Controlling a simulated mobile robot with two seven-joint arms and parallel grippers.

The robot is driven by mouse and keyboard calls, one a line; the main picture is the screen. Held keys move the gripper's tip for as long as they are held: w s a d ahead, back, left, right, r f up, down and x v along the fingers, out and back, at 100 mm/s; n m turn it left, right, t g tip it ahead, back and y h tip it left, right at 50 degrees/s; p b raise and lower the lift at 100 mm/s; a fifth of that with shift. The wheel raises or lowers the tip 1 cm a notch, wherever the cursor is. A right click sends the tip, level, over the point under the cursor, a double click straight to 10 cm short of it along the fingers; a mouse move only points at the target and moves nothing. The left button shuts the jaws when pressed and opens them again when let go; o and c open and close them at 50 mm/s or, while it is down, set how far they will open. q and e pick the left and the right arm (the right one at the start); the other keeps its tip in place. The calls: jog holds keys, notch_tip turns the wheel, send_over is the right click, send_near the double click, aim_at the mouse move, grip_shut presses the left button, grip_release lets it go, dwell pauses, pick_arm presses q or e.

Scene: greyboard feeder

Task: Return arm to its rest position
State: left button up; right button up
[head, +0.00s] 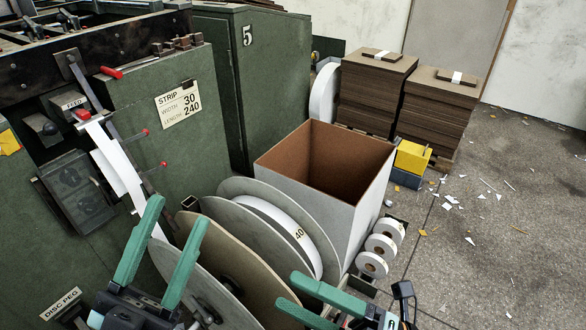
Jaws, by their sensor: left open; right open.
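My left gripper (178,212) is at the bottom left, its two green fingers pointing up and spread apart with nothing between them. It stands in front of the green machine and the large discs, and its left finger overlaps the lower end of the white strip (118,165) in the picture. My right gripper (287,289) is at the bottom centre, its green fingers pointing left, open and empty. It is in front of the disc reel (262,220) marked 40. Whether either gripper touches anything cannot be told. Most of both arms is out of view.
An open grey box (365,215) with a brown inside stands behind the reels. Small white rolls (372,265) sit at its right. Stacks of brown board (375,95) and a yellow block (412,156) are farther back. The floor (510,240) at right is open, with paper scraps.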

jog(key=d+r+m+t+h+p, duration=0.1)
jog(key=d+r+m+t+h, duration=0.2)
jog(key=d+r+m+t, duration=0.6)
jog(key=d+r+m+t+h+p, duration=0.1)
jog(key=d+r+m+t+h, duration=0.35)
jog(key=m, duration=0.75)
pick_arm(q)
jog(key=w+a+f+n+g+y+p, duration=0.2)
jog(key=w+f+n+g+y+p, duration=0.35)
jog(key=y+p, duration=0.7)
pick_arm(e)
jog(key=w+f+m+g+h+p, duration=0.2)
jog(key=w+f+m+g+h, duration=0.25)
jog(key=w+m+h, duration=0.2)
pick_arm(q)
jog(key=s+a+f+n+g+p, duration=0.2)
jog(key=s+f+n+g+p, duration=0.2)
jog(key=s+f+g+p, duration=0.3)
notch_tip(320, 180, down, 4)
jog(key=p, duration=0.7)
jog(key=shift+s+a+n+y, duration=0.2)
jog(key=shift+s+n+y, duration=0.15)
pick_arm(e)
jog(key=s+d+f+m+g+h, duration=0.2)
jog(key=s+f+g+h, duration=0.1)
jog(key=s+f+g, duration=0.4)
notch_tip(320, 180, down, 4)
jog(key=shift+s+f+g, duration=0.2)
jog(key=shift+s+g, duration=0.1)
jog(key=shift+s, duration=0.65)
